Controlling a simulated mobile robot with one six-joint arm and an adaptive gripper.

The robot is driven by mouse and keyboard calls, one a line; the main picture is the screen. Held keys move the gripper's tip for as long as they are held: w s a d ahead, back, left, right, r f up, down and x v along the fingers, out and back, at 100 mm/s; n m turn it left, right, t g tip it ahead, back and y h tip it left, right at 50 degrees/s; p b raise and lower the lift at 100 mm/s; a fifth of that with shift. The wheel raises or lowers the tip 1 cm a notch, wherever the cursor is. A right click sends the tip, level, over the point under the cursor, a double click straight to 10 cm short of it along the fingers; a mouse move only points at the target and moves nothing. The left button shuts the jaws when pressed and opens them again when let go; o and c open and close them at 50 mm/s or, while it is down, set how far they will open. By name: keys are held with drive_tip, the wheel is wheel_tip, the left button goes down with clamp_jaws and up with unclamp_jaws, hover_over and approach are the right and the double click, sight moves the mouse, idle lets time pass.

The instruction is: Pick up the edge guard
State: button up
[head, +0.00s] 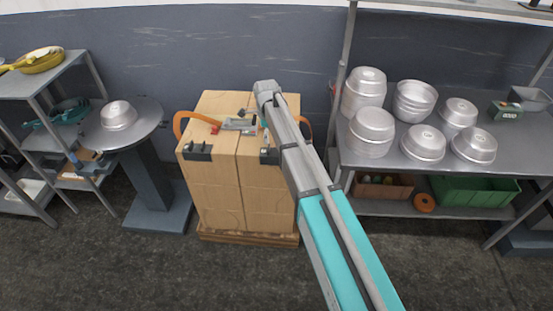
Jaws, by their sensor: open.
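Two black angled pieces sit on the front top edge of a tall cardboard box stack (218,185). The left edge guard (198,152) is in full view. The right edge guard (268,156) is partly covered by my arm. My arm reaches in from the lower right, and its wrist is over the right part of the box top. My gripper (249,113) is mostly hidden by the wrist; only small dark parts show there. It is open, with nothing seen held in it. I cannot tell its exact height above the box.
A grey tool with a red part (238,124) lies on the box top, and an orange band (183,122) curves out at its left. A pedestal (150,170) with a metal pan (118,115) stands left. A rack (430,172) with several pans stands right. The floor in front is clear.

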sight(269, 148)
drive_tip(key=shift+f+b, duration=1.15)
drive_tip(key=shift+f, duration=0.3)
drive_tip(key=shift+w+f+b, duration=0.15)
drive_tip(key=shift+f+b, duration=2.45)
drive_tip(key=shift+d+r, duration=0.1)
drive_tip(key=c, duration=1.1)
